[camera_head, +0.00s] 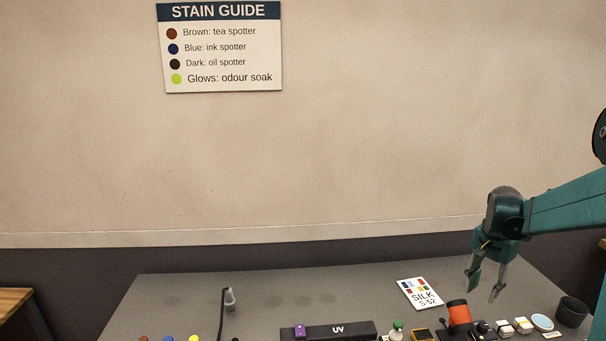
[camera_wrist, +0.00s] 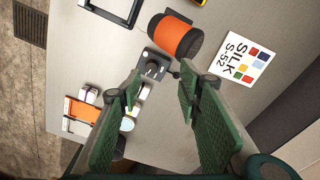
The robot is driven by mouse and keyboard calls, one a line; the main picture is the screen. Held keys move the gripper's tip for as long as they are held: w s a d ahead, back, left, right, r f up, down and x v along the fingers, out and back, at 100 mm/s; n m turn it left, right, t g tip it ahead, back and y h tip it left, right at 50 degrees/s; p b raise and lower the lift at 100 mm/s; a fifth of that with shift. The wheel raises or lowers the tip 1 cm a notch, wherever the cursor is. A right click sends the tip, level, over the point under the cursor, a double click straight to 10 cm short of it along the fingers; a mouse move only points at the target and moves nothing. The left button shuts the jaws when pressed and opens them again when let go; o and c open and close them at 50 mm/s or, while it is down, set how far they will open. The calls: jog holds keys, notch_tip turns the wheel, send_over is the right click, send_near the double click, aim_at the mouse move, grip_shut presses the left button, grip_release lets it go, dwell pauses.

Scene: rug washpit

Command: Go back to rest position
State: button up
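My gripper (camera_head: 484,281) is at the right in the head view, hanging fingers-down in the air above the back right of the grey table (camera_head: 180,300). Its two fingers are spread apart with nothing between them. In the wrist view the green finger pads of my gripper (camera_wrist: 157,95) also stand apart and empty. The orange-banded black cylinder (camera_head: 459,313) is below and to the left of the fingers in the head view. It also shows in the wrist view (camera_wrist: 176,40), past the fingertips and apart from them.
A SILK S-52 card (camera_head: 420,293) lies left of my gripper. A dark cup (camera_head: 572,311), a round light-blue disc (camera_head: 542,322) and small blocks stand at the right. A UV bar (camera_head: 345,331) and a green-capped bottle (camera_head: 397,330) are at the front. The table's back left is mostly clear.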

jog(key=s+a+r+n+t, duration=0.25)
jog(key=s+a+r, duration=0.2)
jog(key=a, duration=0.65)
jog(key=s+a+r+n+t, duration=0.1)
jog(key=s+a+r+n, duration=0.3)
jog(key=a, duration=0.8)
jog(key=s+a+n+t, duration=0.3)
jog(key=s+a+n, duration=0.3)
jog(key=s+a, duration=0.8)
jog(key=a, duration=0.3)
jog(key=shift+f+t, duration=0.35)
jog(key=shift+f, duration=0.05)
jog(key=shift+o, duration=0.6)
jog(key=shift+n, duration=0.25)
